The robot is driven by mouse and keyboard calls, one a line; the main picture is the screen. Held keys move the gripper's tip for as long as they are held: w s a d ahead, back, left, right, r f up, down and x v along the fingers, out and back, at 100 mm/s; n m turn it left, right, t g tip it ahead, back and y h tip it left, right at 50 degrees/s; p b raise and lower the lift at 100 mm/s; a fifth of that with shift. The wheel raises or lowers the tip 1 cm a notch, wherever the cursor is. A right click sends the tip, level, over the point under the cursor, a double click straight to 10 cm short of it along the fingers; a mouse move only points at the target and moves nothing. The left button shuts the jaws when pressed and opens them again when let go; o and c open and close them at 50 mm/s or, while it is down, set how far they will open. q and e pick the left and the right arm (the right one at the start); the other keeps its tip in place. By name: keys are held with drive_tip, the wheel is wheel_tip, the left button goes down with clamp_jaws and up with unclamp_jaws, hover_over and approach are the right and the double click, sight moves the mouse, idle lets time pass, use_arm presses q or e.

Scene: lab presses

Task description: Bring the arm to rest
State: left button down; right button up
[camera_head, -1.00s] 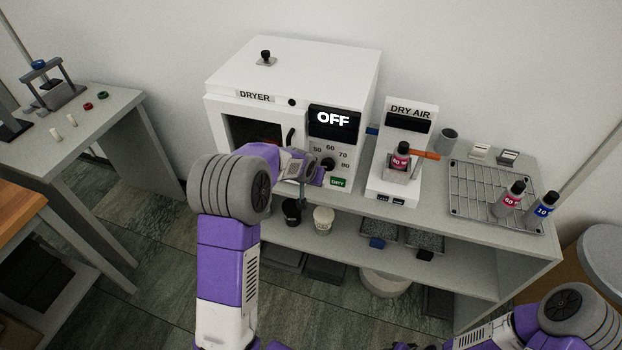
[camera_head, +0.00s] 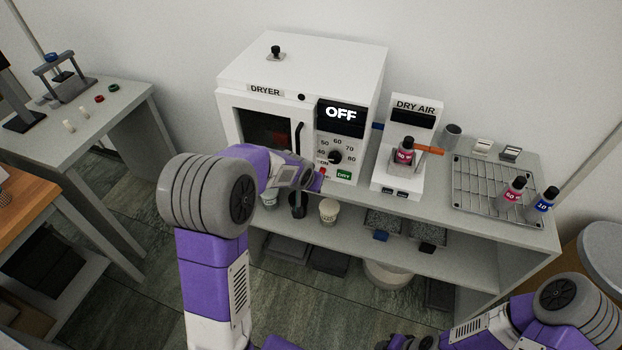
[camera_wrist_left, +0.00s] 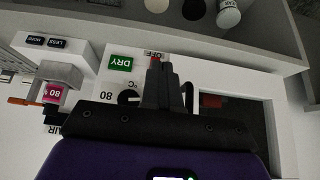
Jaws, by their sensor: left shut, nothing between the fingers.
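My left arm (camera_head: 205,195) reaches in front of the white dryer (camera_head: 300,72). Its gripper sits low in front of the dryer; in the head view the wrist mostly hides the fingers. In the left wrist view the gripper (camera_wrist_left: 158,68) is shut and empty, with the panel behind it upside down. I cannot tell the exact gap to the panel. The dryer display (camera_head: 341,114) reads OFF. The dial (camera_head: 335,157) and green DRY button (camera_head: 344,176) are visible. The dryer door (camera_head: 268,130) is closed.
The DRY AIR stand (camera_head: 411,119) holds a pink-labelled bottle (camera_head: 405,151). A wire rack (camera_head: 470,190) lies right of it, with a pink-labelled bottle (camera_head: 513,191) and a blue-labelled bottle (camera_head: 544,203). A white cup (camera_head: 328,210) stands on the shelf below. Side tables are at left.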

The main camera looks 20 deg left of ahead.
use_arm(q)
drive_tip(key=s+d+f+g+h, duration=0.1)
drive_tip(key=s+d+f+g, duration=0.1)
drive_tip(key=s+d+f, duration=0.6)
drive_tip(key=s+d+f+g+h, duration=0.15)
drive_tip(key=s+f, duration=0.35)
drive_tip(key=f, duration=0.6)
drive_tip(key=s+d+f+g+h, duration=0.1)
drive_tip(key=s+d+f, duration=0.2)
drive_tip(key=s, duration=0.3)
drive_tip(key=s+d+f+n+g+h, duration=0.1)
drive_tip(key=s+d+f, duration=0.2)
drive_tip(key=s, duration=0.4)
drive_tip(key=shift+s+d, duration=0.15)
drive_tip(key=shift+d, duration=0.7)
drive_tip(key=shift+f+h, duration=0.1)
drive_tip(key=shift+h, duration=0.15)
